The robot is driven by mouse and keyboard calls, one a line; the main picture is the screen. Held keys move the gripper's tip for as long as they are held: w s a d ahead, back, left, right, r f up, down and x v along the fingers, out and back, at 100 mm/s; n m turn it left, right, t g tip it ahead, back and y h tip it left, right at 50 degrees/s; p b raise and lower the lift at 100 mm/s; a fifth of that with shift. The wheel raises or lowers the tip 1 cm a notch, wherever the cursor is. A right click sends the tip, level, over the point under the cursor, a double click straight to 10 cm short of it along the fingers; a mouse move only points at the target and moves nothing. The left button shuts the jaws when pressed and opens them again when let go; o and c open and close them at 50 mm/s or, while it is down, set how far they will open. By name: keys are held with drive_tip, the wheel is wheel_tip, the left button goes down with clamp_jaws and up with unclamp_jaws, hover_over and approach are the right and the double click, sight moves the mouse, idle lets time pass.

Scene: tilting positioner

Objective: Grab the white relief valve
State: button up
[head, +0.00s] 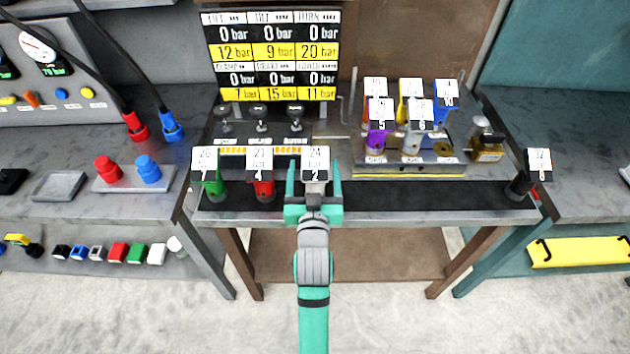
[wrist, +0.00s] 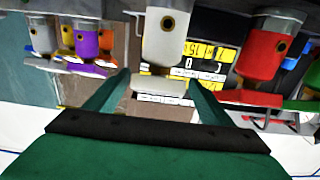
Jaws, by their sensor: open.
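A white relief valve (head: 316,187) stands at the front of the bench on a dark strip, under a tag reading 24 and 2. My gripper (head: 314,176) is open, with one finger on each side of this valve in the head view. In the wrist view the white valve (wrist: 167,35) shows large between and just beyond the fingertips (wrist: 158,80). I see no finger closed on it, and I cannot tell how deep it sits between them. A second whitish valve (head: 411,143) stands in the block at right, and shows at left in the wrist view (wrist: 42,37).
A red valve (head: 264,189) and a green valve (head: 214,186) stand close to the left. A black valve (head: 521,186) is at the far right of the strip. Purple, orange, yellow and blue valves crowd the block (head: 400,164). The strip between (head: 420,195) is clear.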

sight(315, 155)
drive_tip(key=shift+w+d, duration=0.15)
drive_tip(key=shift+w, duration=2.55)
clamp_jaws()
drive_tip(key=shift+r, duration=0.1)
